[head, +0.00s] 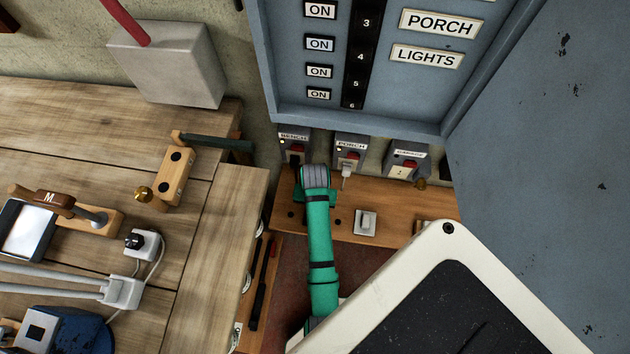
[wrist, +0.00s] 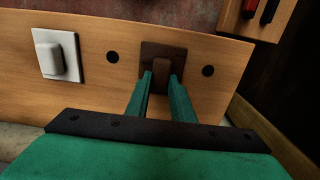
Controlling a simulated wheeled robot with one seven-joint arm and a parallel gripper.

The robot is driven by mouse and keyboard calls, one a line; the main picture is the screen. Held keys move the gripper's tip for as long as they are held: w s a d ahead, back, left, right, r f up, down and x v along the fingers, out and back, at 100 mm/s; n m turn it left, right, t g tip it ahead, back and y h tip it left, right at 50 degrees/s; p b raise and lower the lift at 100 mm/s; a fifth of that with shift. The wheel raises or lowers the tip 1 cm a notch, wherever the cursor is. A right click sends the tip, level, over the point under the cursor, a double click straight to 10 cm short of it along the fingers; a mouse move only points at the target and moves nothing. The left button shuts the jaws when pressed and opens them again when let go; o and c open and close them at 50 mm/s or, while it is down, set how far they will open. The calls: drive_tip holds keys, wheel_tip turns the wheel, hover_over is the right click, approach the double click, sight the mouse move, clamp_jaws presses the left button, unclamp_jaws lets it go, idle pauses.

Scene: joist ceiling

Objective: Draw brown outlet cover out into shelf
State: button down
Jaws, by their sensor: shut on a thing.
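The brown outlet cover (wrist: 164,52) is a small dark brown square plate with a raised brown grip in its middle. It sits at the wooden board (wrist: 100,85), between two dark round holes. My gripper (wrist: 161,78) is shut on its raised grip, one green finger on each side. The plate still looks flush with the board; I cannot tell whether there is a gap behind it. In the head view my green arm reaches down to the wooden board (head: 395,225), and the brown cover is hidden there behind the arm's end. I cannot tell for certain which surface is the shelf.
A white cover with a similar grip (wrist: 58,57) sits left of the brown one. Switch boxes labelled with words, one reading PORCH (head: 350,150), stand behind the board. A blue breaker panel (head: 430,110) hangs above. A wooden workbench (head: 220,240) stands at left.

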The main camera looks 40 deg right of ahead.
drive_tip(key=c, duration=2)
unclamp_jaws()
drive_tip(key=shift+f, duration=0.2)
drive_tip(key=o, duration=0.5)
drive_tip(key=shift+o, duration=0.2)
drive_tip(key=shift+r, duration=0.15)
wheel_tip(320, 180, up, 7)
drive_tip(key=shift+r, duration=0.15)
